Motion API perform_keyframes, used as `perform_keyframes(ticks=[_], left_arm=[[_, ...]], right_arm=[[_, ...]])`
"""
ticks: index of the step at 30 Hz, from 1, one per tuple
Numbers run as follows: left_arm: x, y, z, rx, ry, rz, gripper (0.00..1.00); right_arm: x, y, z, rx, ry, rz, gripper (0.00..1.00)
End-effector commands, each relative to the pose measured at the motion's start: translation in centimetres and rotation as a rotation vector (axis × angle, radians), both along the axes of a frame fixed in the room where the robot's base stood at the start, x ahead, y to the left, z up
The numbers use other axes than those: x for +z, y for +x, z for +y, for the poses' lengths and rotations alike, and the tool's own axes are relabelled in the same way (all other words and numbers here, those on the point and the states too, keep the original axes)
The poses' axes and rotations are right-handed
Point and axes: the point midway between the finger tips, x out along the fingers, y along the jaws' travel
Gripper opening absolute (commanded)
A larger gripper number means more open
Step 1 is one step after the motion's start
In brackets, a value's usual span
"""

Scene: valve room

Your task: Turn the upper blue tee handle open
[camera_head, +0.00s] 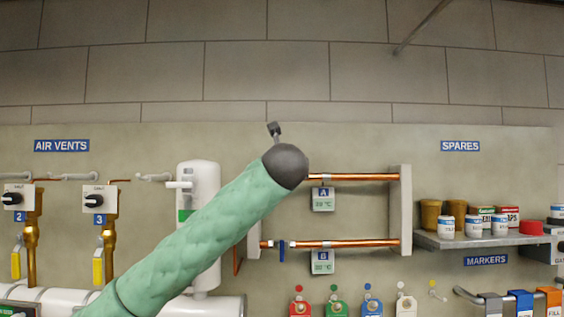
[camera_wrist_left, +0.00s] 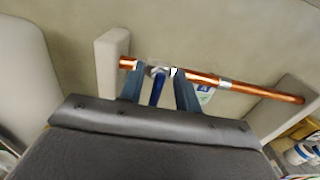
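In the left wrist view, the upper blue tee handle (camera_wrist_left: 157,91) points away from its silver valve body (camera_wrist_left: 154,71) on the copper pipe, across the pipe's line. My left gripper (camera_wrist_left: 159,82) is open, with one finger on each side of the handle and visible gaps. Whether either finger touches it cannot be told. In the head view my left arm's green sleeve and dark wrist cover the upper handle and the gripper's fingers. The upper copper pipe (camera_head: 352,177) runs right from the wrist, with tag A (camera_head: 323,198) under it. My right gripper is out of view.
A lower copper pipe (camera_head: 350,243) carries another blue handle (camera_head: 282,251) and tag B (camera_head: 322,262). A pale upright bracket (camera_head: 400,210) holds the pipes' right ends. A white cylinder (camera_head: 204,172) stands left, behind my arm. A shelf (camera_head: 475,240) with jars is at right.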

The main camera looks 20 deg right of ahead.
Motion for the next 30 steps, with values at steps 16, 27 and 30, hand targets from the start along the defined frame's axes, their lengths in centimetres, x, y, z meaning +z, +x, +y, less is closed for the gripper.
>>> perform_keyframes(ticks=[16, 27, 30], left_arm=[[-0.09, 1.2, -0.35, 0.0, -0.001, 0.001, 0.23], [-0.15, 1.21, -0.33, 0.0, -0.007, 0.003, 0.0], [-0.25, 1.21, -0.28, 0.0, -0.027, 0.009, 0.0]], right_arm=[[0.78, 0.07, 0.21, -0.001, 0.001, -0.001, 0.36], [0.61, 0.07, 0.19, -0.001, 0.001, -0.001, 0.36], [0.25, 0.07, 0.11, -0.001, 0.001, -0.001, 0.36]])
